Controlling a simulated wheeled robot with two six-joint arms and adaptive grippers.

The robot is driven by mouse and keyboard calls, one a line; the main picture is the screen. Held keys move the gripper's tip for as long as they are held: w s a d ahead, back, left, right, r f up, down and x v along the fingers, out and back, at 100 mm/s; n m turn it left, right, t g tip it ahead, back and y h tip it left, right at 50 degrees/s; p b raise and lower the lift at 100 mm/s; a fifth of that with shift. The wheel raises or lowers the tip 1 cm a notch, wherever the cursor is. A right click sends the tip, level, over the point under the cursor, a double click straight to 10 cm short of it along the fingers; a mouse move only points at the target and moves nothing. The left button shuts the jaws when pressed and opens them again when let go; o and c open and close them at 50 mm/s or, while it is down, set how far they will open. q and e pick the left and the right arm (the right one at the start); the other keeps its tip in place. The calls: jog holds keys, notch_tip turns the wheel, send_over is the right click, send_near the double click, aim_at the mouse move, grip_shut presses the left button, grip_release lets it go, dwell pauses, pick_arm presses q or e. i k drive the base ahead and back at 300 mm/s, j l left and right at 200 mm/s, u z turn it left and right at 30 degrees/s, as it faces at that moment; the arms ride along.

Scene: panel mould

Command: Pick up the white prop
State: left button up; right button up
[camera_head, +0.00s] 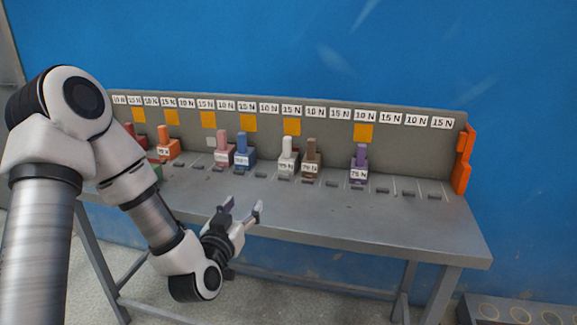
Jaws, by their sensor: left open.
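The white prop (288,158) stands upright on the grey bench, near the middle of the row, with a small printed label on its base. A brown prop stands close on its right. My left gripper (241,209) is open and empty. It is in front of the row, near the bench's front edge, to the left of the white prop and apart from it. My right gripper is not in view.
Brown (311,157), purple (360,166), blue (244,152), pink (223,150) and orange (166,144) props stand along the bench (330,225). A labelled back panel (430,150) rises behind them. The bench's right part is free of props.

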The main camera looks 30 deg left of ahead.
aim_at(287, 162)
jog(key=i+j, duration=0.15)
jog(key=i, duration=0.35)
jog(key=i+j, duration=0.2)
jog(key=i, duration=0.25)
